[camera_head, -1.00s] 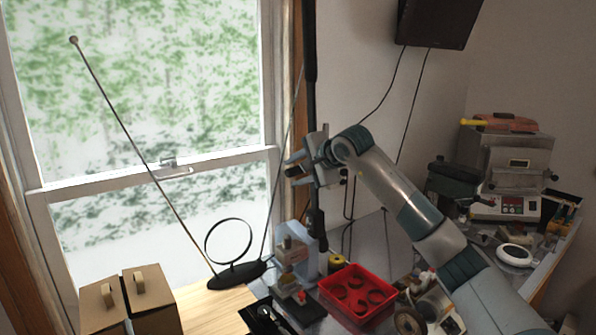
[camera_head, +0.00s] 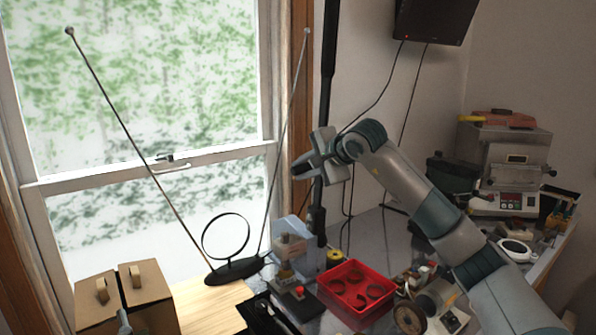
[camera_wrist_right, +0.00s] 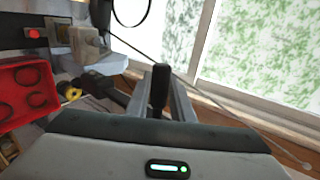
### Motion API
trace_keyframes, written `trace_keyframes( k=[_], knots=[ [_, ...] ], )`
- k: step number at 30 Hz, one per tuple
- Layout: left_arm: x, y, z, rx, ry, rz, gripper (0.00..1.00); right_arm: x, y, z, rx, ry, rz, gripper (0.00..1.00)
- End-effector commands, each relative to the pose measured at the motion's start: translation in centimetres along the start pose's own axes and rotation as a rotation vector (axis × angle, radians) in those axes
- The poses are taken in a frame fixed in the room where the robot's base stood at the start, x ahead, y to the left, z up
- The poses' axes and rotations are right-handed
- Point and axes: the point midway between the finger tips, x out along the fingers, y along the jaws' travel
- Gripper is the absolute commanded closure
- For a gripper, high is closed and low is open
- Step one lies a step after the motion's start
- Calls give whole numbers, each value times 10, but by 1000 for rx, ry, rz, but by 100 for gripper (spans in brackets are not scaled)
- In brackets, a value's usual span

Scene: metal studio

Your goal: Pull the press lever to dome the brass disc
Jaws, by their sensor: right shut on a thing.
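The press, as far as I can tell, is the small machine (camera_head: 291,246) on the bench near the window, with a grey block and a pale blue body. It also shows at the upper left of the right wrist view (camera_wrist_right: 86,42). My right gripper (camera_head: 303,167) is raised above it, fingers pointing left. In the wrist view, its fingers close around a short black handle (camera_wrist_right: 160,86), which looks like the lever's grip. The handle's link to the press is hard to make out. I cannot make out the brass disc.
A red tray (camera_head: 343,303) with dark rings stands right of the press, beside a red button (camera_head: 299,291). A black antenna (camera_head: 236,270) stands left. Cardboard boxes (camera_head: 150,292) are at lower left. A tall black pole (camera_head: 329,70) rises behind my gripper.

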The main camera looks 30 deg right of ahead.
Motion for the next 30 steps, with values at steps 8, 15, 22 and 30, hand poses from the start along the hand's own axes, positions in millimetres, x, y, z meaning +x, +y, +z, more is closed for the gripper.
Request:
trace_keyframes(
  k=[8, 15, 22, 30],
  knots=[
    [2, 0, 0, 0, 0, 0, 42, -1, 4, 1, 3, -2, 7, 100],
    [5, 0, 0, 0, 0, 0, 42, -2, 7, 1, 2, -1, 7, 100],
    [17, 0, 2, 0, 0, 0, 42, -12, 21, 0, 1, -1, 8, 100],
    [29, 0, 2, 0, 0, 0, 42, -26, 34, 1, 1, -2, 10, 100]
  ],
)
